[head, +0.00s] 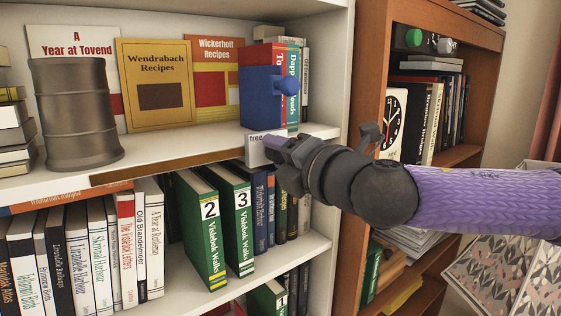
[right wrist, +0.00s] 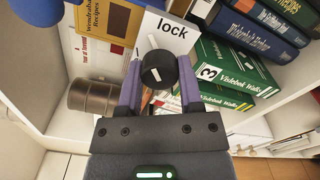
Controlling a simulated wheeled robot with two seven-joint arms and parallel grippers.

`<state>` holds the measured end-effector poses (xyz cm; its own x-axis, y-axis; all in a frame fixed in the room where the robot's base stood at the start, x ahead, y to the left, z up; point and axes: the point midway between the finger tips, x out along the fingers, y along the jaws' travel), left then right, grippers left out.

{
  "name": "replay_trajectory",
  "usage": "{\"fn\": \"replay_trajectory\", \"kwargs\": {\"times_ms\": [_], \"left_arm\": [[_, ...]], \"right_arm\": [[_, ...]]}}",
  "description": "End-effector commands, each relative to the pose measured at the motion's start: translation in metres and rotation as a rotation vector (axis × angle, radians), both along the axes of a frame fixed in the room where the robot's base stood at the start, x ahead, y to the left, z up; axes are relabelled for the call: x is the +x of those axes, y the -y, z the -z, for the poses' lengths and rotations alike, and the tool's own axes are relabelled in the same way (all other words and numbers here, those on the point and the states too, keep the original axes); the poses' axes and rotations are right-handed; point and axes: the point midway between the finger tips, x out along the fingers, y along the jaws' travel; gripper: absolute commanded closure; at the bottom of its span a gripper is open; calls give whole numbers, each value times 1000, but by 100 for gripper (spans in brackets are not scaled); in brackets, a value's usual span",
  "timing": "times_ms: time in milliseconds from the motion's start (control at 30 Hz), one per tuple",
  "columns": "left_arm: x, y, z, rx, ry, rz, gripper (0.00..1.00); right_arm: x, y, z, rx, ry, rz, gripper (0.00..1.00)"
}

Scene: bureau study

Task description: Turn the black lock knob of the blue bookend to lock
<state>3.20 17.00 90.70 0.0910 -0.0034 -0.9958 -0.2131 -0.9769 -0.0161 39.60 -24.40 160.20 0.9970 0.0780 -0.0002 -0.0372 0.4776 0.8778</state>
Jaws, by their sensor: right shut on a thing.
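The blue bookend (head: 262,98) stands on the upper white shelf against the red and teal books, with a round blue knob on its side. A white plate (head: 257,147) reading "free" is at the shelf edge below it. In the right wrist view the plate (right wrist: 172,32) reads "lock". My right gripper (head: 272,150) is at this plate and hides the knob in the head view. In the right wrist view its fingers are shut on the black lock knob (right wrist: 158,70), which bears a pale mark. The blue bookend is partly visible there (right wrist: 38,10). My left gripper is not in view.
A grey-brown drum-shaped container (head: 76,112) and upright recipe books (head: 155,84) stand to the left on the upper shelf. Green volumes (head: 203,225) and other books fill the shelf below. A brown bookcase (head: 375,50) with a clock stands to the right.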

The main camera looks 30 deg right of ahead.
Motion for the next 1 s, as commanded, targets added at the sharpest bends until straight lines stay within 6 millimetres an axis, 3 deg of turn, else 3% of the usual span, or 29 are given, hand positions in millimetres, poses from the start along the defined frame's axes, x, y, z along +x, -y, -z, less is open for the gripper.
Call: {"fn": "replay_trajectory", "kwargs": {"times_ms": [500, 1000], "left_arm": [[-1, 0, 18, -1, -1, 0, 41], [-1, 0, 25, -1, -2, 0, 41]], "right_arm": [[0, 0, 0, 456, -35, 1, 100], [0, 0, 0, 686, -55, 1, 100]]}}
